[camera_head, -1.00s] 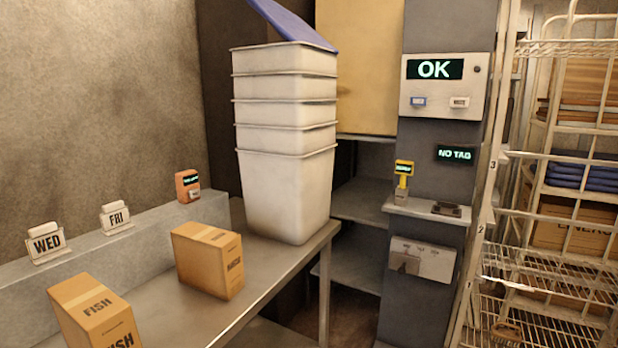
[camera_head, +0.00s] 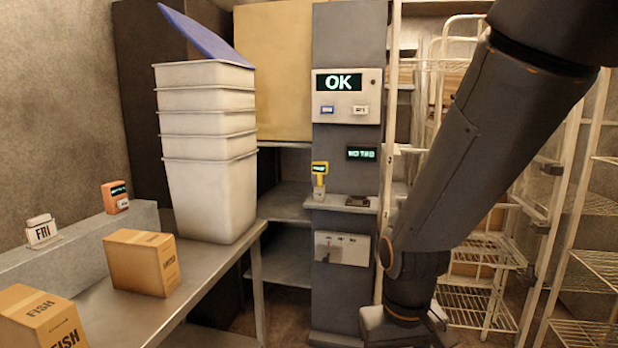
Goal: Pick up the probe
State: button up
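A small yellow device with a lit display (camera_head: 320,169), which looks like the probe, stands upright in a pale holder (camera_head: 319,193). The holder sits on a small shelf (camera_head: 334,206) on the dark grey pillar. An orange device with a display (camera_head: 115,196) stands on the ledge at the left. My gripper (camera_head: 405,332) is low in the picture, right of the pillar, below and to the right of the yellow device and apart from it. Its fingers cannot be made out at the bottom edge.
A tall stack of white bins (camera_head: 209,190) stands on the metal table (camera_head: 190,300), beside cardboard boxes (camera_head: 140,262). A dark reader (camera_head: 358,201) lies right of the holder. Above is a panel reading OK (camera_head: 345,95). Wire racks (camera_head: 480,300) stand at the right.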

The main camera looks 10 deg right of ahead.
aim_at(319, 168)
jog(key=z, duration=0.2)
jog(key=i, duration=1)
